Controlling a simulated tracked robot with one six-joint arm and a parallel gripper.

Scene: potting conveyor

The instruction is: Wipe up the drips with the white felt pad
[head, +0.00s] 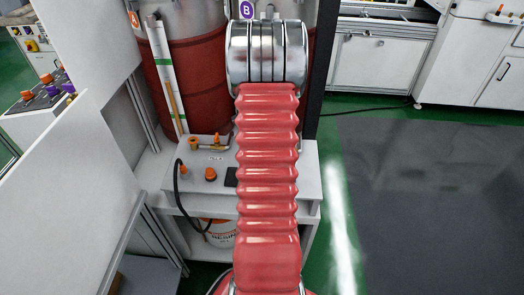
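My gripper is not in view; my arm with its red ribbed sleeve runs up the middle and hides what lies behind it. I cannot make out a white felt pad or any drips. A white bench (213,157) stands behind my arm, with a brass valve (209,144), orange knobs (210,174) and a small dark flat piece (231,177) partly hidden by the sleeve.
Two drums, marked A (134,19) and B, stand behind the bench, wrapped in dark red (203,85). A white bucket (219,232) sits on the lower shelf. A white panel (65,200) blocks the left. A dark grey mat (430,190) lies clear at right.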

